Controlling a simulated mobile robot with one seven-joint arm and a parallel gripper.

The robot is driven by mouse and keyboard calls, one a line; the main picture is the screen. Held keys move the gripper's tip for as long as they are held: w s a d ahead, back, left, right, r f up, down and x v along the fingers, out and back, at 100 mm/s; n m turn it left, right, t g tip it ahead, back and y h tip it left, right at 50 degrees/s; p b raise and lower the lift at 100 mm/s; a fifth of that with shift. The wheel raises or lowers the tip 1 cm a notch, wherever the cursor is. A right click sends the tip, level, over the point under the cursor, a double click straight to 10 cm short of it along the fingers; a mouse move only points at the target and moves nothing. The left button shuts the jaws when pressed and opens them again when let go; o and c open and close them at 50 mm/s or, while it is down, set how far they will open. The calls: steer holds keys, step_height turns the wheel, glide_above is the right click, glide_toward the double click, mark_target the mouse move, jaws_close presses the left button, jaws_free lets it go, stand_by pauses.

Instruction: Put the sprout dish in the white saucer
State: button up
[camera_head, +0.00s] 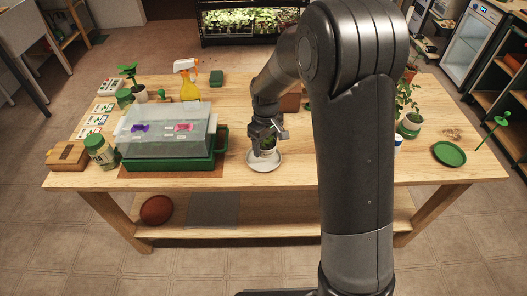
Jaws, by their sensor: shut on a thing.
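The white saucer (264,164) lies on the wooden table near its front edge, right of the lidded tray. My gripper (267,140) points down over the saucer, shut on the sprout dish (267,152), a small pale dish with green in it. The dish is at or just above the middle of the saucer. I cannot tell whether it touches the saucer. The gripper hides the upper part of the dish.
A clear-lidded tray (165,133) with a green base (170,163) stands close on the left. A spray bottle (189,85) stands behind it, a jar (101,151) at far left. A green saucer (448,153) lies at right. My arm hides the table's middle right.

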mark_target(264, 152)
steer(key=shift+w+a+f, duration=0.1)
steer(key=shift+a+f, duration=0.3)
steer(key=shift+f, duration=1.8)
steer(key=o, duration=0.7)
steer(key=shift+f, duration=0.15)
steer(key=shift+o, duration=0.2)
